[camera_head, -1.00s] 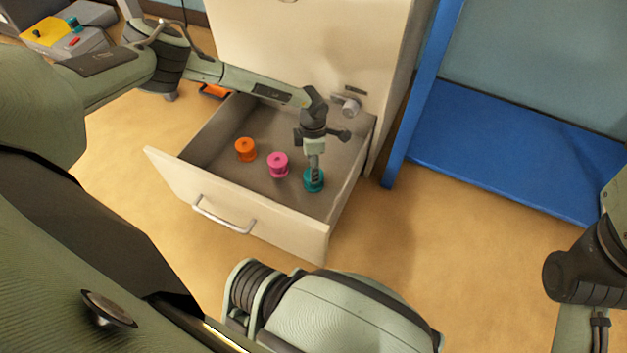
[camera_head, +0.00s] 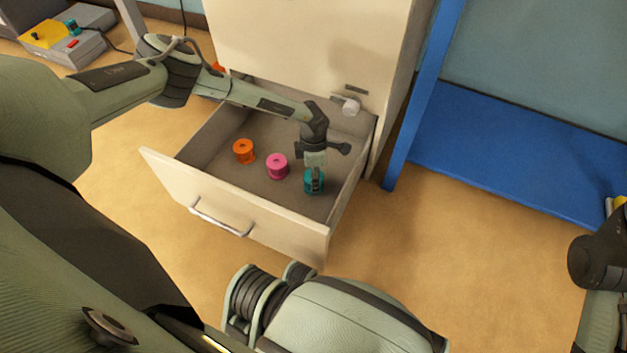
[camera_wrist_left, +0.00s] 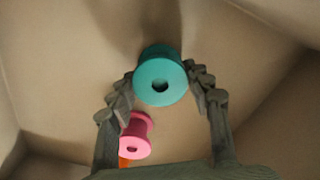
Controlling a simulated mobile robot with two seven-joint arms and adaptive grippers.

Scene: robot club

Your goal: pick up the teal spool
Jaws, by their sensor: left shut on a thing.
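The teal spool (camera_head: 308,187) is at the right side of the open drawer. My left gripper (camera_head: 315,179) reaches down into the drawer and is shut on it. In the left wrist view the teal spool (camera_wrist_left: 160,70) sits between the two fingers of the left gripper (camera_wrist_left: 162,82), one on each side. The drawer floor shows around it; I cannot tell whether the spool touches the floor. My right arm shows at the right edge of the head view, but its gripper is out of frame.
A pink spool (camera_head: 277,167) stands close left of the teal one, and an orange spool (camera_head: 243,151) farther left. The cream drawer front (camera_head: 240,206) and side walls enclose them. A blue shelf (camera_head: 510,145) stands to the right. A grey box (camera_head: 75,45) is at back left.

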